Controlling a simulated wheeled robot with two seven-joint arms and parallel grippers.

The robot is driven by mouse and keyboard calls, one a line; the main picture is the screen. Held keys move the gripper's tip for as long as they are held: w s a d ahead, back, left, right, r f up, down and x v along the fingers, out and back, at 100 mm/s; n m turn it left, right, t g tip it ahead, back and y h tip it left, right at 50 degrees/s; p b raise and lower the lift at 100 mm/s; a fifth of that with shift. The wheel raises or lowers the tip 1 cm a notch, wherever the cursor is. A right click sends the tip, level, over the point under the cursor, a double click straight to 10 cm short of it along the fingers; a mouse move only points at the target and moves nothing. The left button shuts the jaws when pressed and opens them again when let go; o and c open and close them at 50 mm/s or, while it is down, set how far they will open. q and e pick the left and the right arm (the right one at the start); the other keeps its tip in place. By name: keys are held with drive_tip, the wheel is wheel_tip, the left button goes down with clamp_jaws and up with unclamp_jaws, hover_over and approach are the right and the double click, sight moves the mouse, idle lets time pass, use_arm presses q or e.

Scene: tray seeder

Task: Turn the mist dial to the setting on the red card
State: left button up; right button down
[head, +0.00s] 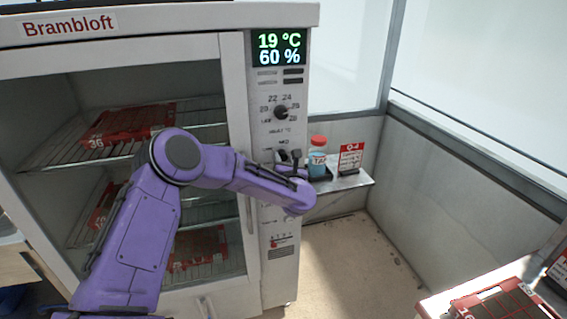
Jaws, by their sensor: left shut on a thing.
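The mist dial (282,155) is on the white cabinet's control panel, under a "MED" label and below the temperature dial. It is mostly hidden by my left gripper (289,158), which is shut on it. The dial's pointer direction cannot be read. The red card (351,158) stands upright on the small side shelf to the right of the panel. My right gripper is not in view.
The temperature dial (281,112) and a display (279,48) reading 19 °C and 60 % are above. A red-capped bottle (318,160) stands on the side shelf (345,183), close to my left gripper. A red-and-white tray (500,303) is at lower right. The floor between is clear.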

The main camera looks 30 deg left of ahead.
use_arm(q)
drive_tip(key=m+b, duration=0.1)
drive_tip(key=m, duration=0.3)
drive_tip(key=shift+w+d+f, duration=0.1)
drive_tip(key=shift+d, duration=0.05)
drive_tip(key=m, duration=0.4)
drive_tip(key=shift+m+g, duration=0.3)
drive_tip(key=m, duration=0.5)
drive_tip(key=shift+w+d+g+p, duration=0.1)
drive_tip(key=shift+g+p, duration=0.2)
drive_tip(key=m+p, duration=0.1)
drive_tip(key=m, duration=0.5)
drive_tip(key=shift+g+y+p, duration=0.3)
drive_tip(key=shift+g+p, duration=0.05)
drive_tip(key=shift+g, duration=0.05)
drive_tip(key=m+p, duration=0.1)
drive_tip(key=m, duration=0.3)
drive_tip(key=shift+f+y, duration=0.2)
drive_tip(key=shift+y, duration=0.1)
drive_tip(key=m+p, duration=0.1)
drive_tip(key=m, duration=0.4)
drive_tip(key=shift+f, duration=0.1)
drive_tip(key=m, duration=0.4)
drive_tip(key=shift+f+m+y, duration=0.1)
drive_tip(key=shift+m+y, duration=0.3)
drive_tip(key=m, duration=0.5)
drive_tip(key=shift+m, duration=0.3)
